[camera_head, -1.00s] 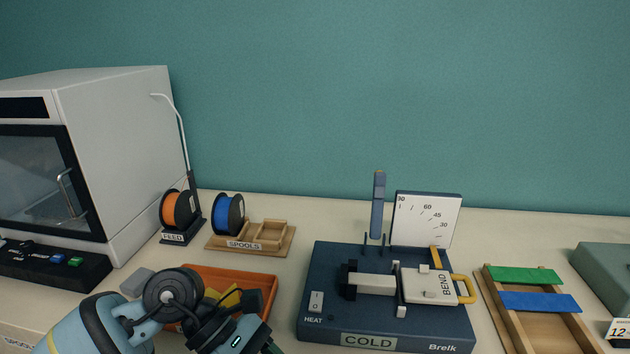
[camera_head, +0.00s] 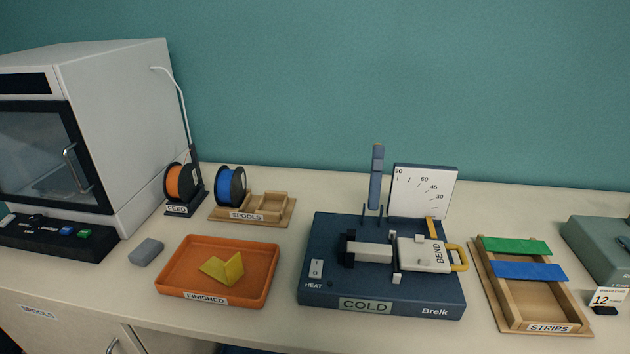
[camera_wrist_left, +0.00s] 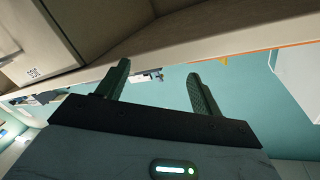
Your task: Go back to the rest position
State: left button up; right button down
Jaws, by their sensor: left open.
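My left gripper (camera_wrist_left: 158,90) shows in the left wrist view with its two dark fingers apart and nothing between them. It is out of the head view. The counter's edge and a cabinet front lie beyond the fingers in the left wrist view. My right gripper is in neither view. In the head view, a bent yellow piece (camera_head: 222,268) lies in the orange tray labelled FINISHED (camera_head: 205,299). The bending machine (camera_head: 385,290) shows the word COLD on its front.
A white cabinet-like machine (camera_head: 125,120) stands at the left. Orange (camera_head: 180,182) and blue (camera_head: 230,186) spools stand beside it. A grey block (camera_head: 146,252) lies left of the tray. The STRIPS tray (camera_head: 550,328) holds a green strip (camera_head: 516,246) and a blue strip (camera_head: 528,271).

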pick_arm(q)
jog(key=s+a+f+n+g+y, duration=0.2)
jog(key=s+a+f+n+g, duration=0.1)
jog(key=s+f, duration=0.4)
jog(key=s+a+f+n+g+y, duration=0.3)
jog(key=s+f+n, duration=0.3)
jog(key=s+f, duration=0.2)
jog(key=s+a+g, duration=0.1)
jog(key=s, duration=0.1)
jog(key=shift+s+f, duration=0.3)
jog(key=shift+s, duration=0.05)
